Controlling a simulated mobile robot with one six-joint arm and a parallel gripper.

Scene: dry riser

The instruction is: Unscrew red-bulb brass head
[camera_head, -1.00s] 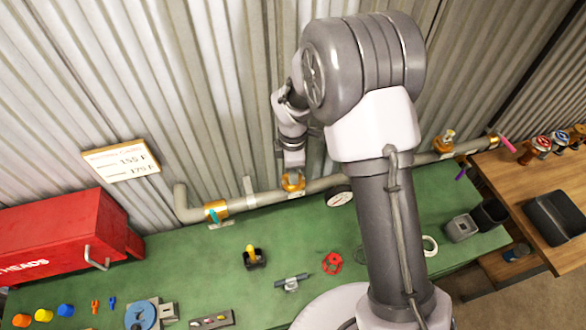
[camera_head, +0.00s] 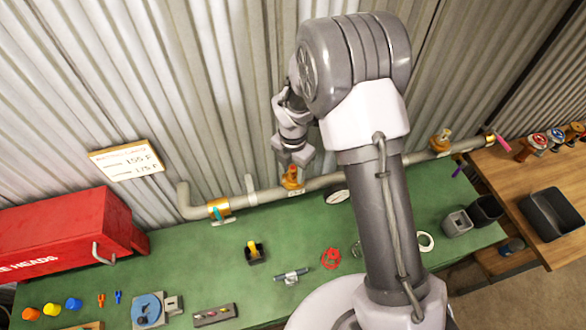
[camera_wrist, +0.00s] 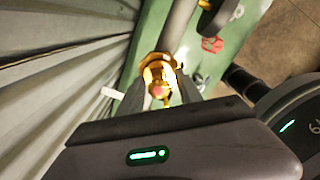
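The brass head (camera_head: 291,172) stands upright on the grey pipe (camera_head: 325,181) along the wall. In the wrist view the brass head (camera_wrist: 160,70) shows a small red bulb and sits between my two fingers. My gripper (camera_head: 294,156) is just above the head, its fingers spread apart; in the wrist view my gripper (camera_wrist: 159,85) has a finger on each side of the head. Small gaps seem to show there, and I see no firm contact. A second brass head (camera_head: 441,138) stands farther right on the pipe.
A red box (camera_head: 70,238) stands at left on the green bench (camera_head: 215,265). A gauge (camera_head: 337,196) is near the pipe. A red handwheel (camera_head: 331,258), a yellow-handled tool (camera_head: 254,250) and a metal tool (camera_head: 291,276) lie in front.

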